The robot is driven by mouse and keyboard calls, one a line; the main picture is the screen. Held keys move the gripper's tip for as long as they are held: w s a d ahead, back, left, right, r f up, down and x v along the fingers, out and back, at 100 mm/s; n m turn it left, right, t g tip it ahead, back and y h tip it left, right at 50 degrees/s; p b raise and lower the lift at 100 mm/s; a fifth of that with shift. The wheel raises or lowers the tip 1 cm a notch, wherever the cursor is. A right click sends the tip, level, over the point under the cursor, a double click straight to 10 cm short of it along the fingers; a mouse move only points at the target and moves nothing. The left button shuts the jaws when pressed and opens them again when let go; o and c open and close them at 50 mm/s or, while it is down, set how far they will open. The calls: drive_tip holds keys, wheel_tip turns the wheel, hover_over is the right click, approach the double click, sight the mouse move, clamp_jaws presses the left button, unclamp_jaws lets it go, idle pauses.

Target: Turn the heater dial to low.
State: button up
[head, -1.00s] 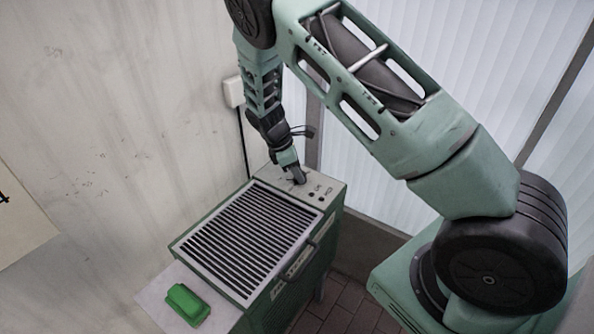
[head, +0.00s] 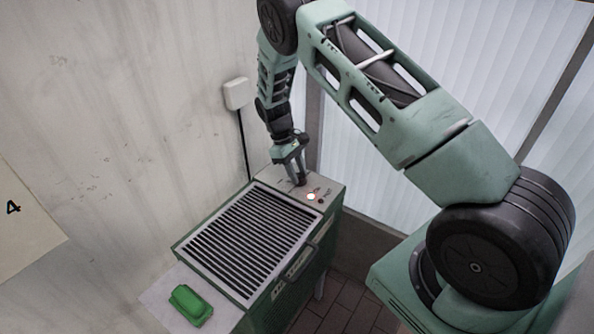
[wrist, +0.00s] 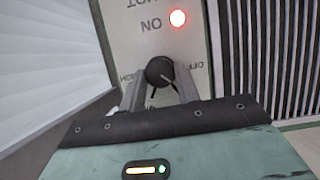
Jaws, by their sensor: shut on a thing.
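The heater (head: 315,240) is a green box with a slatted grille on top. Its pale control panel (wrist: 140,35) is at the far end. The dial (wrist: 160,72) is a round black knob on that panel, seen in the wrist view. My gripper (head: 300,183) reaches down to the panel, and its fingers (wrist: 160,88) are closed on both sides of the dial. Upside-down lettering lies around the dial, with OFF on the right and a partly hidden label on the left. I cannot tell exactly where the dial points. An indicator lamp (wrist: 178,18) beside the ON label glows red.
A green block-like object (head: 191,305) sits on a pale surface at the heater's near end. A wall box (head: 236,93) with a dark cable is behind the heater. Ribbed translucent panels (head: 345,150) stand close to its far side.

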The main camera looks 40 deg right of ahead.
drive_tip(key=shift+w+d+m+y, duration=0.15)
drive_tip(key=shift+m+y, duration=0.35)
drive_tip(key=shift+m, duration=1.1)
drive_tip(key=o, duration=1)
drive_tip(key=shift+b+v, duration=0.45)
drive_tip(key=shift+v, duration=8.3)
drive_tip(key=shift+w, duration=0.1)
